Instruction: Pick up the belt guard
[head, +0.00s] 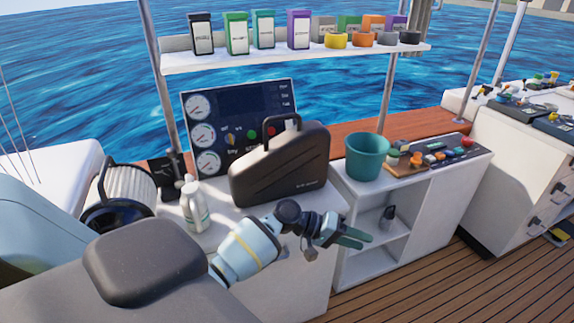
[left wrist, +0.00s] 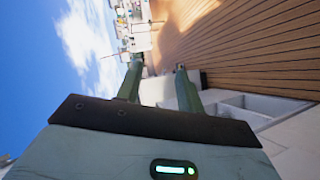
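A black, case-shaped cover with a top handle, which looks like the belt guard (head: 282,166), stands upright on the white counter in the head view. Small lettering on its lower right is too small to read. My left gripper (head: 366,238) is in front of it, to the lower right, apart from it and pointing right. The left wrist view shows its two green fingers (left wrist: 159,68) apart, with nothing between them. The belt guard is not seen in that view. My right gripper is not in view.
A white bottle (head: 194,205) stands left of the belt guard, a gauge panel (head: 240,113) behind it. A teal bucket (head: 367,157) is to its right, beside a board of small parts (head: 432,154). A shelf (head: 300,57) with boxes and tape rolls hangs above. Wooden deck (head: 430,285) lies open at lower right.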

